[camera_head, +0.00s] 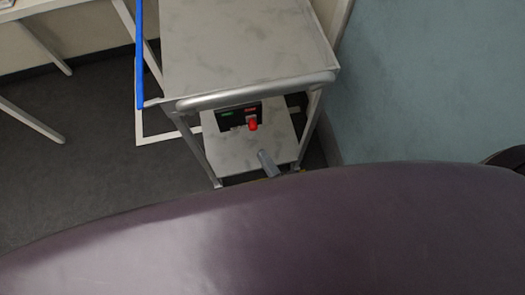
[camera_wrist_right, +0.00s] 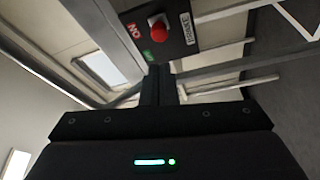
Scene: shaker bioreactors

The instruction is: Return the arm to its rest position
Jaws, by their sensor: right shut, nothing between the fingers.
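My right gripper (camera_head: 268,162) shows as a small grey piece past the edge of my own purple body, below the control box; the rest of that arm is hidden. In the right wrist view its dark fingers (camera_wrist_right: 158,80) are together, with nothing held between them. A black control box (camera_head: 238,116) with a red button (camera_head: 253,124) and a green label is at the front of the cart. In the right wrist view the box (camera_wrist_right: 180,35) and its red button (camera_wrist_right: 159,30) are just beyond the fingertips, with a gap visible. My left gripper is not in view.
The metal cart (camera_head: 245,45) has a marbled top, a rounded front handle (camera_head: 255,91) and a lower shelf (camera_head: 225,150). A blue bar (camera_head: 139,55) stands at its left. A blue-grey wall (camera_head: 430,80) is close on the right. Dark floor (camera_head: 80,165) is open at left.

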